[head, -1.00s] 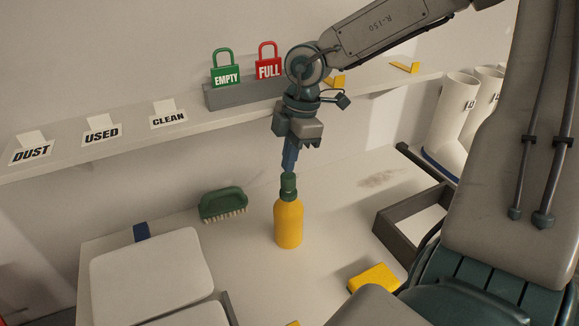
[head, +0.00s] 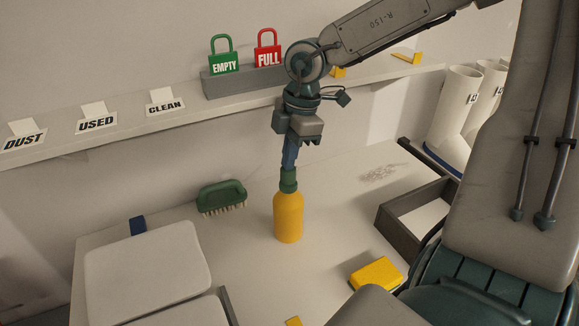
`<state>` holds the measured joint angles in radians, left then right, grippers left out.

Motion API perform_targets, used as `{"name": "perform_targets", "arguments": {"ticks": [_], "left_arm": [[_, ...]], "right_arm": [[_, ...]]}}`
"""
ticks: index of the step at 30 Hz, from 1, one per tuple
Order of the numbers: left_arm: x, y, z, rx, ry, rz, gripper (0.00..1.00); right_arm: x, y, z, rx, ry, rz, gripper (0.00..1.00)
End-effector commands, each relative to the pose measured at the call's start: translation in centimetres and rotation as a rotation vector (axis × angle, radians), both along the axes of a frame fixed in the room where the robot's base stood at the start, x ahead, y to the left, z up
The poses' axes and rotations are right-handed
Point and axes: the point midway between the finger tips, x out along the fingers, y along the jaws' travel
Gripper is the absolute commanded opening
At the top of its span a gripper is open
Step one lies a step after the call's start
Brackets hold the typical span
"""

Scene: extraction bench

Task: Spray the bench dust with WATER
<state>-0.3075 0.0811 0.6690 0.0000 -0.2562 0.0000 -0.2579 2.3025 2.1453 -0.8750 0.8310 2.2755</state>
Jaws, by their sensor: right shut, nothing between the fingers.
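A yellow bottle (head: 288,217) with a dark green top stands upright on the bench, with no readable label facing me. My right gripper (head: 289,166) points down directly over the bottle's top. Its blue fingers are shut with nothing between them; I cannot tell whether their tips touch the top. A patch of grey-brown dust (head: 383,172) lies on the bench to the right of and behind the bottle. My left gripper is not in view.
A green brush (head: 221,197) lies left of the bottle. A yellow block (head: 376,273) and a dark-rimmed tray (head: 384,222) are on the right. A pale lidded box (head: 147,273) is front left. A shelf (head: 190,118) with labels and EMPTY and FULL padlock signs runs behind.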

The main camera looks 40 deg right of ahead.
Motion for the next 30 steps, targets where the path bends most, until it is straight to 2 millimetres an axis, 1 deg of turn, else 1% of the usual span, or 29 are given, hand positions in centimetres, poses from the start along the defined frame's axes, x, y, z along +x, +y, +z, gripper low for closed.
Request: {"name": "perform_targets", "arguments": {"ticks": [5,18,30], "left_arm": [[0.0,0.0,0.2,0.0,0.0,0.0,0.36],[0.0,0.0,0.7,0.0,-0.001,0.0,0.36],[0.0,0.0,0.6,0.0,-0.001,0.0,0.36]], "right_arm": [[0.0,0.0,0.3,0.0,0.0,0.0,0.0],[0.0,0.0,2.3,0.0,0.0,0.001,0.0],[0.0,0.0,2.3,0.0,0.001,0.0,0.0]]}}
